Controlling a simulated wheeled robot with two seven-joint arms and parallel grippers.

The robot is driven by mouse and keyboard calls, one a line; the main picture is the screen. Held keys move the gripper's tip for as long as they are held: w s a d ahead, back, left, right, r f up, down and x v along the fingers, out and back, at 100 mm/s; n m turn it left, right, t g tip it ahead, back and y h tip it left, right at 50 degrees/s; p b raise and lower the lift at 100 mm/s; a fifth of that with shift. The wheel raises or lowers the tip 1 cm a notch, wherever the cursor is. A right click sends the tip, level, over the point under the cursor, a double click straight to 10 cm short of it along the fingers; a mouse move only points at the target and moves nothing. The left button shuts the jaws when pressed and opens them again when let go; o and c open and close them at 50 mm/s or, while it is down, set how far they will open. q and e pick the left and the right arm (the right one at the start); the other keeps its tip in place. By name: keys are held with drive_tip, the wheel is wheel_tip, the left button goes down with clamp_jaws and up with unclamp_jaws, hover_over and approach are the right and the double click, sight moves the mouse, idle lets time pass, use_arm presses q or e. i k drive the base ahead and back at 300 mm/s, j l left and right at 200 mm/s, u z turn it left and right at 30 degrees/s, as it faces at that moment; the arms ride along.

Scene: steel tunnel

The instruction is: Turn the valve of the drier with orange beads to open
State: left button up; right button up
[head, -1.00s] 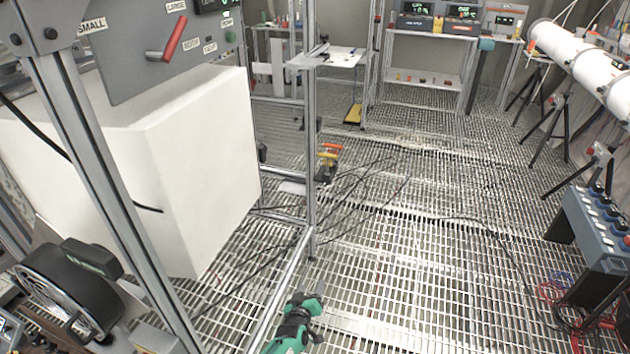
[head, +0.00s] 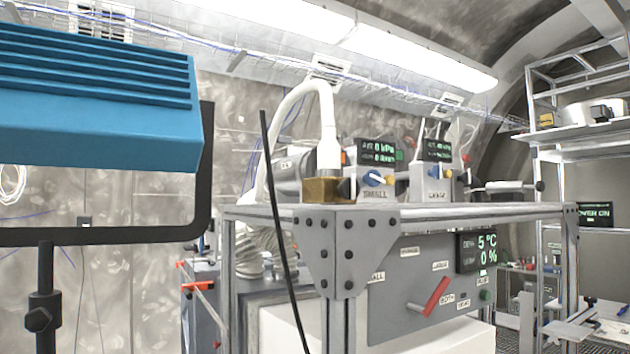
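I see no drier with orange beads that I can make out in the head view. A grey panel (head: 408,285) hangs under the metal frame's top, right of the middle. A lever with a red handle (head: 436,296) sits on it, tilted up to the right, among small white labels. One label reads BOTH; a label cut by the frame post ends in "ALL". A display (head: 477,251) at the panel's right reads 5 °C and 0 %. Neither of my grippers is in view.
A blue ribbed box (head: 95,100) on a black stand (head: 42,310) blocks the left. On the frame's top (head: 460,211) stand two small units, labelled SMALL (head: 373,185) and apparently LARGE (head: 431,185), with displays. A white hose (head: 325,110) rises beside them. A white block (head: 440,342) is below.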

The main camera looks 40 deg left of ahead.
sight(373, 178)
drive_tip(key=i+l+u, duration=0.1)
drive_tip(key=u, duration=1.8)
drive_tip(key=l+u, duration=0.9)
drive_tip(key=k+l+u, duration=0.15)
drive_tip(key=l+u, duration=0.2)
drive_tip(key=u, duration=0.15)
drive_tip(key=k+l+u, duration=0.15)
drive_tip(key=l+u, duration=0.3)
drive_tip(key=j, duration=0.1)
